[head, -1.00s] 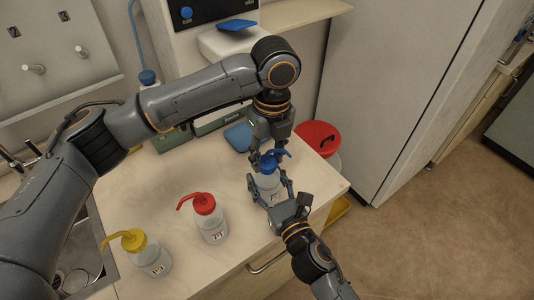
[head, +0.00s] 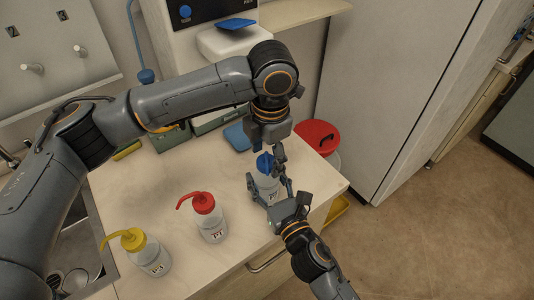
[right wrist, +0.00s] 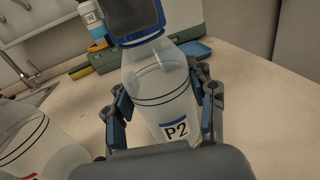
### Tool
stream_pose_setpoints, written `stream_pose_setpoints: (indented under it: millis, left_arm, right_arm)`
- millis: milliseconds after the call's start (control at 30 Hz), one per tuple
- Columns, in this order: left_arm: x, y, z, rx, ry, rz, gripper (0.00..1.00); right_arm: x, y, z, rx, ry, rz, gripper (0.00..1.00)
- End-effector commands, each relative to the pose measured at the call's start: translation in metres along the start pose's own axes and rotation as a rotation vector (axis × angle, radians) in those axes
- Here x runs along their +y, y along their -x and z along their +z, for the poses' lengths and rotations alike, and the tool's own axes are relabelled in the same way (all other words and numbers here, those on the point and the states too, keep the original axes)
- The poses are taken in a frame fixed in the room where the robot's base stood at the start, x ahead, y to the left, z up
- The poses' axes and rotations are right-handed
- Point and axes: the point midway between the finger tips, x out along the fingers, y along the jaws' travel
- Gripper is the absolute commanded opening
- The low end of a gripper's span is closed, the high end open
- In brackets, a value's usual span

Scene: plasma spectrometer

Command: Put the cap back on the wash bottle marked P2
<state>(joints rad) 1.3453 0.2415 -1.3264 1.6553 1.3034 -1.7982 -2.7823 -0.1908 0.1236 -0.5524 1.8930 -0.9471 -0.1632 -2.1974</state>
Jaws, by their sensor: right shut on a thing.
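The wash bottle marked P2 (right wrist: 165,105) stands upright, and in the head view (head: 268,185) it is at the counter's right side. My right gripper (head: 270,190) is shut around its body, with a finger on each side in the right wrist view (right wrist: 162,110). The blue cap (head: 264,163) is at the bottle's top; its blue rim shows at the neck in the right wrist view (right wrist: 143,41). My left gripper (head: 270,153) points down at the cap, and a dark finger covers much of it. Whether its fingers grip the cap, and whether the cap is fully seated, I cannot tell.
A red-capped bottle marked P1 (head: 210,220) and a yellow-capped bottle (head: 146,252) stand on the counter to the left. A sink (head: 85,250) lies at the left. A red-lidded bin (head: 318,136) is behind the counter's right edge. Bare counter lies between.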

Motion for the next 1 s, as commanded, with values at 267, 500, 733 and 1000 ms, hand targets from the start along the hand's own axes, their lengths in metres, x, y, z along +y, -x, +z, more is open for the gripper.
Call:
stream_pose_setpoints:
  millis: [267,500,733,1000]
  left_arm:
    - [-0.001,0.000,0.000,0.001,0.000,-0.002,0.66]
    - [0.000,0.027,0.001,-0.003,-0.001,0.000,0.66]
    - [0.000,0.077,0.001,-0.002,0.001,0.001,0.66]
    - [0.000,0.114,0.000,0.001,0.001,-0.001,0.66]
  right_arm:
    - [0.000,0.000,0.000,0.000,0.000,0.000,0.00]
    - [0.000,0.000,0.000,0.000,0.000,0.000,0.00]
    - [0.000,0.000,0.000,0.000,0.000,0.000,0.00]
    - [0.000,0.000,0.000,0.000,0.000,0.000,0.00]
